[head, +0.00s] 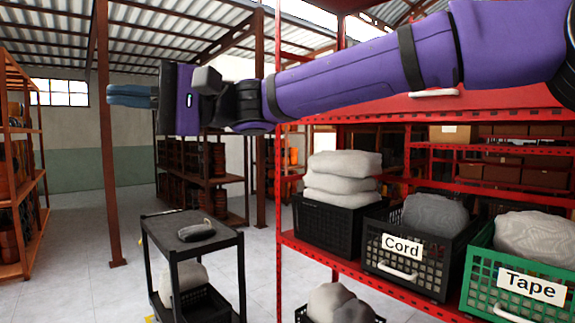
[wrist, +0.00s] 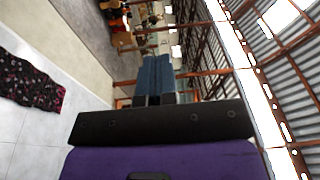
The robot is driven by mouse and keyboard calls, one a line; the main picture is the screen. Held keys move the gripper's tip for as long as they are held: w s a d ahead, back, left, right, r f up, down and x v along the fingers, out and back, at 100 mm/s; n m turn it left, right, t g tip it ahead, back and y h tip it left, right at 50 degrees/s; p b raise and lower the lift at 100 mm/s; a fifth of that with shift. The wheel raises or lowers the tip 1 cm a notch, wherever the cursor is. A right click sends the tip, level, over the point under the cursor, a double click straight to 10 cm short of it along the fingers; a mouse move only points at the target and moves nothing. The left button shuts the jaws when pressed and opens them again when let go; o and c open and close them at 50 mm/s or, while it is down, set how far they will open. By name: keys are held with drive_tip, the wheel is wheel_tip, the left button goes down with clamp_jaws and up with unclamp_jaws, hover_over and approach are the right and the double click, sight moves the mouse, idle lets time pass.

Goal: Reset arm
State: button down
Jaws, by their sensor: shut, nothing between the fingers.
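My purple arm stretches across the top of the head view, from the upper right toward the left. My gripper (head: 131,96) is at its left end, with blue-grey fingers pointing left, high in the air. In the wrist view my gripper (wrist: 157,78) shows its two blue fingers side by side, closed together. Nothing is between them and they touch nothing.
A red shelf (head: 350,272) on the right holds a black Cord crate (head: 375,254), a green Tape crate (head: 478,283) and another black crate (head: 322,226). A black cart (head: 160,225) with a grey item (head: 197,232) stands below my arm. Brown racks (head: 22,188) stand left. Open floor lies between.

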drive_tip(key=d+f+m+t+h, duration=0.2)
drive_tip(key=d+f+t+h, duration=0.65)
drive_tip(key=d+f, duration=0.8)
drive_tip(key=s+d+f+m+t+h, duration=0.1)
drive_tip(key=s+d+f+t+h, duration=0.1)
drive_tip(key=d, duration=0.9)
drive_tip(key=s+d+f+m+t+h, duration=0.2)
drive_tip(key=s+d+f+h, duration=0.1)
drive_tip(key=d, duration=0.9)
drive_tip(key=s+d+f+m+t+h, duration=0.1)
drive_tip(key=s+d+f+t+h, duration=0.1)
drive_tip(key=d, duration=0.9)
drive_tip(key=shift+s+d+f+m+h, duration=0.4)
drive_tip(key=shift+s+f, duration=0.15)
drive_tip(key=shift+s, duration=0.7)
